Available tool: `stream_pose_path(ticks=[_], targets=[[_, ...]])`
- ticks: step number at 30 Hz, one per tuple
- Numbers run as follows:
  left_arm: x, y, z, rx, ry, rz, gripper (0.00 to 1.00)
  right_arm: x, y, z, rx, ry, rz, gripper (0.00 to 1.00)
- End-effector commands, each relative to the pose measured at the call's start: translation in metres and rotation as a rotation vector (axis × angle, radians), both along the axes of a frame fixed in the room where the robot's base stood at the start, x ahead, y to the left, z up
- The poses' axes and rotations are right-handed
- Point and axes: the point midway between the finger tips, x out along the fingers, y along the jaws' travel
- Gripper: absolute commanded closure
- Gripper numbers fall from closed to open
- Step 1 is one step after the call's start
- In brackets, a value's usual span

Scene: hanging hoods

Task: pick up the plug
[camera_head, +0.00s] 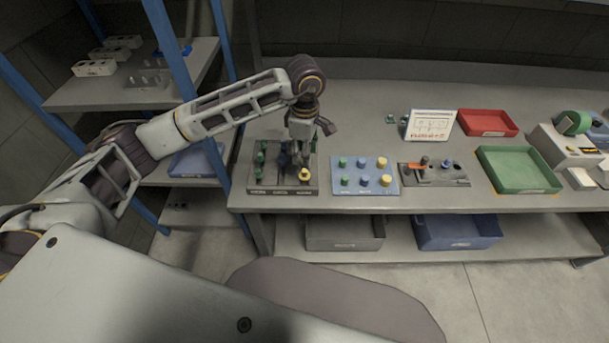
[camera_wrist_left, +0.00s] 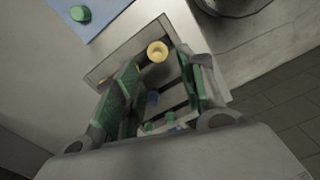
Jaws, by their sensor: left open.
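A grey sorting tray (camera_head: 258,189) on the bench holds green plugs (camera_head: 261,158), dark blue plugs and a yellow plug (camera_head: 304,174). My left gripper (camera_head: 302,162) points down over the right part of this tray, open, and partly hides the plugs behind it. In the left wrist view its green-padded fingers (camera_wrist_left: 158,66) are apart. The yellow plug (camera_wrist_left: 157,51) shows just beyond the gap between the fingertips. Contact with any plug cannot be told. My right gripper is not in view.
A blue board (camera_head: 364,188) with green, blue and yellow plugs lies right of the tray. Further right are a grey fixture (camera_head: 434,178) with an orange handle, a green bin (camera_head: 517,170), a red bin (camera_head: 487,122) and a white sign (camera_head: 430,125). Blue shelf posts (camera_head: 172,50) stand left.

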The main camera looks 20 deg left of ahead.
Motion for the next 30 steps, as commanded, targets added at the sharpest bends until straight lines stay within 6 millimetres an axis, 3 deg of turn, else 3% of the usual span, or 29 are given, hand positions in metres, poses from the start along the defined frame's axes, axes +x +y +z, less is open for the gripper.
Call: stream_pose_path(ticks=[6, 23, 30], targets=[[0.000, 0.000, -0.023, -0.001, 0.002, 0.000, 0.60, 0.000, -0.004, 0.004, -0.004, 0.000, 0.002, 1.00], [0.001, 0.000, -0.031, 0.000, 0.001, 0.000, 0.60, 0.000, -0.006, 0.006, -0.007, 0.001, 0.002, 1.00], [0.004, 0.002, -0.050, 0.000, 0.003, 0.001, 0.60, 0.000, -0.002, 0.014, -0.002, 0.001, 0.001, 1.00]])
